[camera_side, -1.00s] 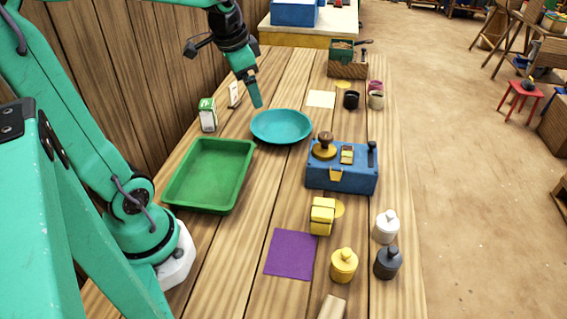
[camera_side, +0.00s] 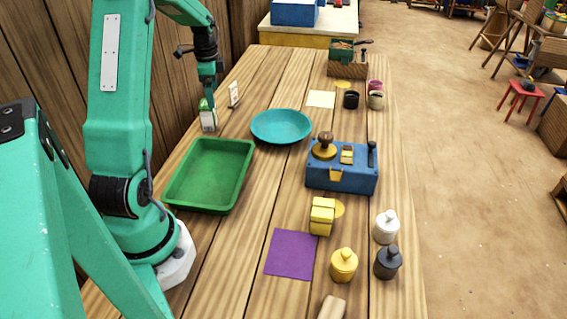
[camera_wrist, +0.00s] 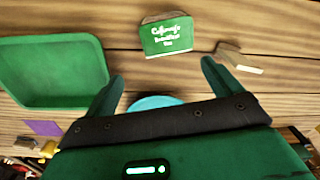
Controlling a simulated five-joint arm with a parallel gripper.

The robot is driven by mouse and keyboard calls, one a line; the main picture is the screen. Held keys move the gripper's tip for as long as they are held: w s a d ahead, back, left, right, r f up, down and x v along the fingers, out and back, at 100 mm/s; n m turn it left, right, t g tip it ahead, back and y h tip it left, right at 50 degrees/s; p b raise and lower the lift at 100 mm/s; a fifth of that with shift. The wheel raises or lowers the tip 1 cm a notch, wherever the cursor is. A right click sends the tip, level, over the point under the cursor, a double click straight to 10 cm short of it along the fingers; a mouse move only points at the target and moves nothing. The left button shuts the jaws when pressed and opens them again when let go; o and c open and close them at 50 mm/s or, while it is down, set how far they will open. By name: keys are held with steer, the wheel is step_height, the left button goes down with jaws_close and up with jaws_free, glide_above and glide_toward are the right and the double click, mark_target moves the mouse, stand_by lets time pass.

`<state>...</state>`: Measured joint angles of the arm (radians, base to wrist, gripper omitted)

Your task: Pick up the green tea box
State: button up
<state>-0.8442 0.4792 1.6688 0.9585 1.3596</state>
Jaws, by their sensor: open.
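The green tea box (camera_side: 209,121), green above with a white lower part, stands upright on the table beside the wooden wall. In the wrist view its lettered green face (camera_wrist: 167,36) lies beyond the fingertips, roughly centred between them. My gripper (camera_side: 208,98) points down just above or beside the box in the side view and partly overlaps its top; I cannot tell whether they touch. In the wrist view my two fingers (camera_wrist: 160,75) are spread apart with nothing between them.
A green tray (camera_side: 208,176) lies in front of the box. A teal plate (camera_side: 281,126) is to its right, and a small white upright card (camera_side: 234,95) stands close behind.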

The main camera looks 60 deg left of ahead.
mark_target(206, 103)
steer(key=a+f, duration=0.1)
steer(key=s+a+f, duration=0.1)
steer(key=a, duration=0.1)
steer(key=shift+s+a+f, duration=0.1)
steer(key=shift+s+f, duration=0.2)
steer(key=shift+f, duration=0.1)
steer(key=shift+f, duration=0.15)
steer(key=shift+f, duration=1.2)
steer(key=shift+f, duration=0.1)
steer(key=shift+f, duration=2.45)
steer(key=shift+c, duration=0.4)
steer(key=c, duration=1)
